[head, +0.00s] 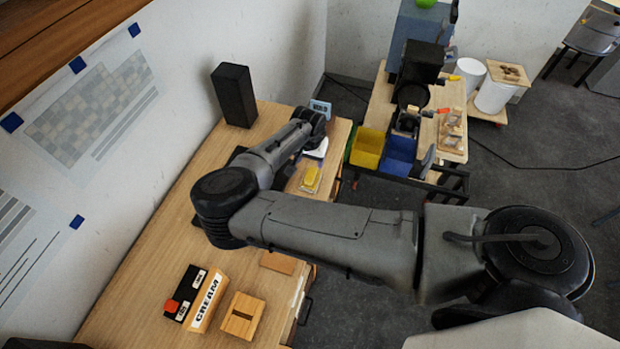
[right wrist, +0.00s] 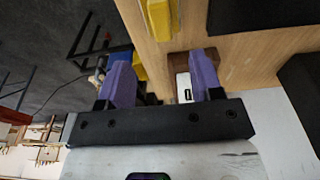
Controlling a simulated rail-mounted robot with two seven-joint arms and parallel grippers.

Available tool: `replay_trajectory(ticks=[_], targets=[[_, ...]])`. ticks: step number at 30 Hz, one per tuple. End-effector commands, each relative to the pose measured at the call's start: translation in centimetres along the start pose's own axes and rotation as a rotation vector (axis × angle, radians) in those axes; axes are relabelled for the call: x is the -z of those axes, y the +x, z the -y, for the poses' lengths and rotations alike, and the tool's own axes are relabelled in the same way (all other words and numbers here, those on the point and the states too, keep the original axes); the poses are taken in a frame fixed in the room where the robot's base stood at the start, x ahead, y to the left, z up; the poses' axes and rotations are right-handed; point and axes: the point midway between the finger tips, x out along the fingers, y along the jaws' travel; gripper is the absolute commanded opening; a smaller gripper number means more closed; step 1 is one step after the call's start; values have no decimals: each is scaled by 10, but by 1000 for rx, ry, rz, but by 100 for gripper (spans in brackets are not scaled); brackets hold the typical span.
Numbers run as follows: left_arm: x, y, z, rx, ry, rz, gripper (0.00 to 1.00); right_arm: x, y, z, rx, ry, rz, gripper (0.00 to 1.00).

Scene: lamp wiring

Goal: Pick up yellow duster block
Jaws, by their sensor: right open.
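The yellow duster block (head: 311,178) lies on the wooden table near its right edge. It also shows at the top of the right wrist view (right wrist: 158,14), cut off by the frame. My right gripper (right wrist: 162,82) is open, with its two purple fingers apart and nothing held between them. The block is beyond the fingertips, not between them. In the head view my right arm reaches across the table, and its wrist is just behind the block; the fingers are hard to make out there. My left gripper is not in view.
A black speaker-like box (head: 234,94) stands at the table's back. A small lettered sign (head: 320,108) is near the wrist. A CREAM box (head: 208,301) and wooden block (head: 243,316) lie in front. Yellow (head: 368,147) and blue (head: 398,155) bins stand right of the table.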

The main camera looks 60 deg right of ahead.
Motion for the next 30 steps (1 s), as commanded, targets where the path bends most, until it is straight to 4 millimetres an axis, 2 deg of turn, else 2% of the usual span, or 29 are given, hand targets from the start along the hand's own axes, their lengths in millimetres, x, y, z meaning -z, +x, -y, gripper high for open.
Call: replay_trajectory(ticks=[6, 17, 24, 30], targets=[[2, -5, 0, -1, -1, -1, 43, 0, 33, 0, 1, 1, 1, 60], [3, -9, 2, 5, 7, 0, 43, 1, 55, 0, 1, 3, 1, 60], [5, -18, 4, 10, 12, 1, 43, 1, 86, 1, 2, 3, 1, 60], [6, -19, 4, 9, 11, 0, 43, 1, 100, 2, 2, 3, 0, 60]])
